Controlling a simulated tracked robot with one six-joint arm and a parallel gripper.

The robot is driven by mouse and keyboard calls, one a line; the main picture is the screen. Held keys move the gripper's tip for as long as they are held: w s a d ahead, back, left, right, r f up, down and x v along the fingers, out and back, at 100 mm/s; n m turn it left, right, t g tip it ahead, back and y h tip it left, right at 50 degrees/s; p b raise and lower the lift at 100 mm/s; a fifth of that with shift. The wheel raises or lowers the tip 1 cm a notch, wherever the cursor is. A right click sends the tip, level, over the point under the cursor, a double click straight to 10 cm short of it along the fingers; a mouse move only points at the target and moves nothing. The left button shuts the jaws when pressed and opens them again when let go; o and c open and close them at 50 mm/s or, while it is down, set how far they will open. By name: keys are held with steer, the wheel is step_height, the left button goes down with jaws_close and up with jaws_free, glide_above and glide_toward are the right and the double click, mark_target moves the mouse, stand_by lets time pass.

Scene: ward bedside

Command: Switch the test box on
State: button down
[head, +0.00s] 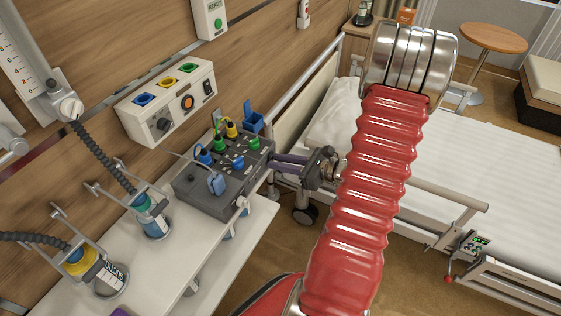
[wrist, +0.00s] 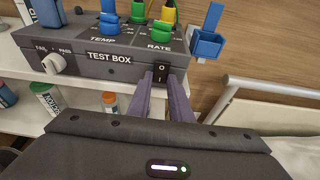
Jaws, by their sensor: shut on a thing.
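The test box (head: 213,196) is a grey case on the white shelf, with coloured plugs and knobs on top. In the wrist view the test box (wrist: 105,72) shows its lettered front and a FAIL/PASS knob (wrist: 55,62) at the left. A black rocker switch (wrist: 161,73) marked O and I sits at the front's right end. My gripper (head: 272,162) reaches the box from the right. Its purple fingers (wrist: 168,88) meet the box at the switch and are shut on it. The fingers partly hide the switch, so which side is pressed cannot be told.
A white wall panel (head: 168,105) is behind the box. Bottles (head: 100,275) hang in holders at the left of the shelf (head: 252,225). A blue holder (wrist: 208,42) is beside the box. The bed (head: 450,140) and its rail (wrist: 275,88) are at the right.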

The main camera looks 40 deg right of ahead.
steer(key=shift+a+f+t+y, duration=0.1)
steer(key=shift+f+t+y, duration=0.25)
steer(key=shift+t, duration=0.35)
steer(key=shift+r, duration=0.1)
steer(key=c, duration=1.6)
jaws_free()
steer(key=shift+s, duration=0.1)
steer(key=v, duration=1.3)
steer(key=shift+s+d, duration=0.2)
steer(key=shift+s, duration=0.05)
